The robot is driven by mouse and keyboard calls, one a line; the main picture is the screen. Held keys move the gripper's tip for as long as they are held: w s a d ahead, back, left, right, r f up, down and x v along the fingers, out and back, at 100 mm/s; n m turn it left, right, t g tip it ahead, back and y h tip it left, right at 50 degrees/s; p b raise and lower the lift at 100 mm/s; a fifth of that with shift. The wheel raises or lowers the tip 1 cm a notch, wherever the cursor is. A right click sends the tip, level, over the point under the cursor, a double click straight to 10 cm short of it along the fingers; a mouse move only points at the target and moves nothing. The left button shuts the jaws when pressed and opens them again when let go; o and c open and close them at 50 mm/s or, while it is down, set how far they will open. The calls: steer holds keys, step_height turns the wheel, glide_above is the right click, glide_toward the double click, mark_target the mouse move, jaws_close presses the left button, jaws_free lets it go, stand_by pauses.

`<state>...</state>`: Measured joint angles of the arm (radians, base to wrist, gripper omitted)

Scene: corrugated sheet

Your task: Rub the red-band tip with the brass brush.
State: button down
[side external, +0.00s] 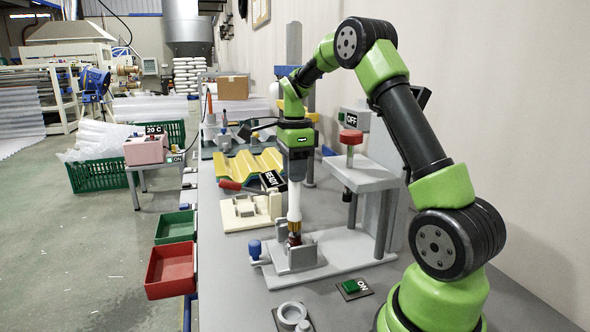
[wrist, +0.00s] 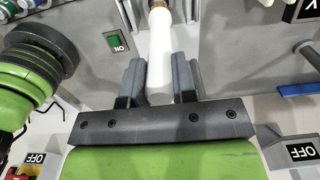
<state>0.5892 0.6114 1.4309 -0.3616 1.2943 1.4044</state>
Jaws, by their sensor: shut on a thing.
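My gripper (side external: 297,172) points straight down and is shut on the white handle of the brass brush (side external: 294,200). The brush hangs upright, with its brass end (side external: 295,226) lowest. That end is right at a small dark reddish tip (side external: 294,240) standing in a grey holder (side external: 296,258). I cannot tell whether bristles and tip touch. In the wrist view the white handle (wrist: 160,65) lies between the two grey fingers of my gripper (wrist: 160,80), with a bit of brass at the top edge. The tip itself cannot be made out there.
A grey press stand with a red knob (side external: 351,137) rises to the right of the holder. A blue-knobbed clamp (side external: 255,249) sits at its left. A cream fixture (side external: 250,210) and yellow corrugated sheet (side external: 248,165) lie behind. Red (side external: 171,270) and green (side external: 175,228) bins hang left.

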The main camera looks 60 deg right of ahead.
steer(key=shift+w+d+r, duration=0.1)
steer(key=shift+r, duration=1.95)
steer(key=shift+w+d+r, duration=0.1)
steer(key=shift+r, duration=1.9)
steer(key=shift+f, duration=0.2)
step_height(320, 180, down, 8)
steer(key=shift+r, duration=4.15)
steer(key=shift+f, duration=0.2)
